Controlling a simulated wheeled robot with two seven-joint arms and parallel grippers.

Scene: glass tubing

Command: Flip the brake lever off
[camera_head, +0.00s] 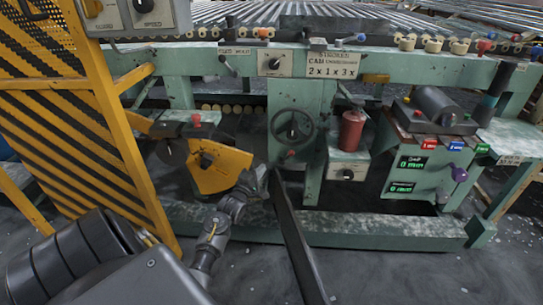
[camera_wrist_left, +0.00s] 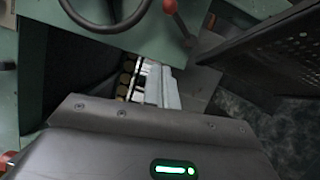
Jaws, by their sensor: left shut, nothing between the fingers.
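My left gripper (camera_head: 262,174) reaches in low in front of the green machine, below the handwheel (camera_head: 291,127). In the left wrist view its pale fingers (camera_wrist_left: 158,85) are shut with nothing between them. A short lever with a red knob (camera_head: 291,153) sits under the handwheel; in the left wrist view its red handle (camera_wrist_left: 171,8) is at the top, apart from the fingers. Several levers show, and I cannot tell by a label which is the brake lever. My right gripper is not in view.
A long dark bar (camera_head: 301,245) slants down beside my left gripper. A yellow-black striped guard (camera_head: 85,110) stands at left, near a yellow bracket (camera_head: 222,170). A red cylinder (camera_head: 352,130) and a panel with green displays (camera_head: 411,164) are right. A green base beam (camera_head: 380,228) runs low across.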

